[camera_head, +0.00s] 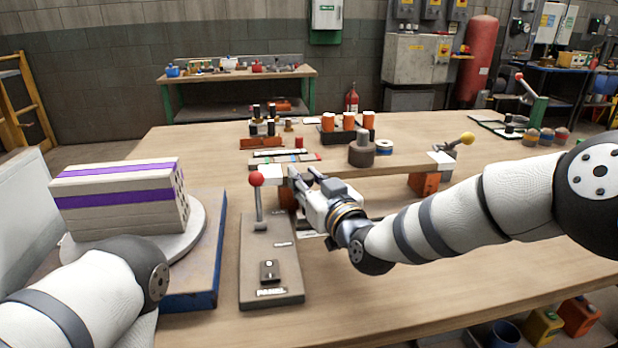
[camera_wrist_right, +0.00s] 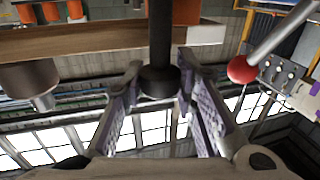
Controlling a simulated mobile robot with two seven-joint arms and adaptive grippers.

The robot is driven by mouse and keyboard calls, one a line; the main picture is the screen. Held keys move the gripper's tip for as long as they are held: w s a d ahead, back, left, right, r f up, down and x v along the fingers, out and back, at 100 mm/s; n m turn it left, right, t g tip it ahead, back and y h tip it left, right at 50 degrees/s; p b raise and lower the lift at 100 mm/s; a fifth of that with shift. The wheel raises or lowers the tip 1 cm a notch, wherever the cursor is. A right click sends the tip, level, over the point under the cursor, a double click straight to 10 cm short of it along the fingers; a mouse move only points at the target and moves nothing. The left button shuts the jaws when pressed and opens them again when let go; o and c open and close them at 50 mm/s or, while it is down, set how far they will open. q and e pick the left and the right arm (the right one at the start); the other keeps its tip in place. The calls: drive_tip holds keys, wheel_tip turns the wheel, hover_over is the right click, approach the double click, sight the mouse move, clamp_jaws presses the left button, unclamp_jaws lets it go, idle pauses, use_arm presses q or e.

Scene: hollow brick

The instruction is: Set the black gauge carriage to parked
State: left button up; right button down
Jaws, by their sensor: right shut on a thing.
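My right gripper (camera_head: 303,179) is at the left end of the raised wooden ledge, beside a red-ball lever. In the right wrist view its fingers (camera_wrist_right: 160,82) are closed around a black knob (camera_wrist_right: 160,80) on a thick black stem. This black piece looks like the gauge carriage's handle. In the head view the gripper hides it, so I cannot tell the carriage's exact place along the ledge or its parked mark. My left arm (camera_head: 95,290) shows at the lower left, but its gripper is out of view.
The red-ball lever (camera_head: 257,190) stands on a grey panel (camera_head: 270,245) close left of my right gripper. An orange block (camera_head: 425,183) and a yellow-ball lever (camera_head: 463,140) are right. The table front right (camera_head: 420,290) is clear.

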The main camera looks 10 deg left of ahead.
drive_tip(key=shift+s+a, duration=0.1)
drive_tip(key=shift+a, duration=0.1)
drive_tip(key=c, duration=1.3)
unclamp_jaws()
drive_tip(key=shift+a, duration=0.1)
drive_tip(key=v, duration=1.2)
